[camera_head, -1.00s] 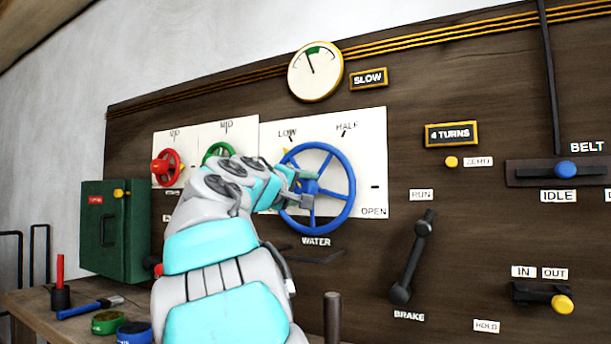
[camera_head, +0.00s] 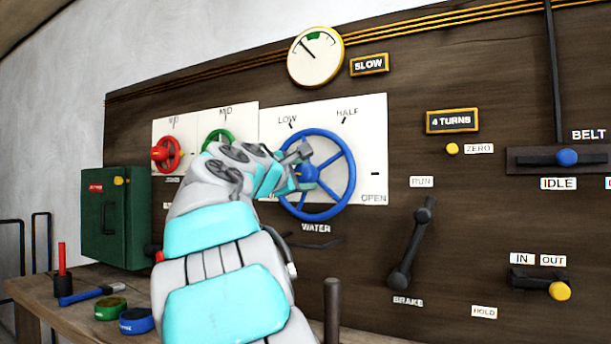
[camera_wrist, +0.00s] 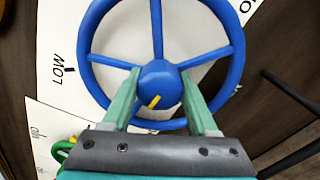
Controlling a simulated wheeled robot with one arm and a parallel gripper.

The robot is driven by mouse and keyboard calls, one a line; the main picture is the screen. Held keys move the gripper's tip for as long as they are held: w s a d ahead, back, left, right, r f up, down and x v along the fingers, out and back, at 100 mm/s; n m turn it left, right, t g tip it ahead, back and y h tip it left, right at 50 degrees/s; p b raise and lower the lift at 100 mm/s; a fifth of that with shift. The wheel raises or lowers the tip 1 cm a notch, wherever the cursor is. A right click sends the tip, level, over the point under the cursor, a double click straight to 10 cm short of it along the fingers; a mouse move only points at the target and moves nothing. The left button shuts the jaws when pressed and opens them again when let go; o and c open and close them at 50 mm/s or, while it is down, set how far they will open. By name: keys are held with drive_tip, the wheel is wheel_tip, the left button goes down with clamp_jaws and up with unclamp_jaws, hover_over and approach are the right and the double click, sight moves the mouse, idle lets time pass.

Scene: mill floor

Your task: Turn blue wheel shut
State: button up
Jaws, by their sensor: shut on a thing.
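The blue wheel (camera_head: 351,187) is mounted on a white panel marked LOW, HALF and OPEN, above a WATER label. My gripper (camera_head: 301,168) reaches it from the left and covers its left part. In the wrist view the gripper (camera_wrist: 160,88) has its two green fingers on either side of the wheel's blue hub (camera_wrist: 157,78), closed on it. A short yellow mark (camera_wrist: 154,101) shows on the hub, pointing toward the gripper's palm. The yellow pointer at the rim is not visible in the head view. The round gauge (camera_head: 315,58) above has its needle leaning to the upper left.
A red wheel (camera_head: 166,155) and a green wheel (camera_head: 217,139) are to the left. The brake lever (camera_head: 412,243) stands right of the blue wheel.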

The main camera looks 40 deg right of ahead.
sight(301, 175)
drive_tip(key=shift+f+n, duration=0.1)
drive_tip(key=shift+n, duration=0.4)
drive_tip(key=o, duration=1.4)
drive_tip(key=shift+c, duration=0.2)
drive_tip(key=shift+a, duration=0.15)
drive_tip(key=v, duration=0.7)
drive_tip(key=shift+s+a+b, duration=0.15)
drive_tip(key=shift+a+b, duration=0.15)
drive_tip(key=shift+b, duration=0.05)
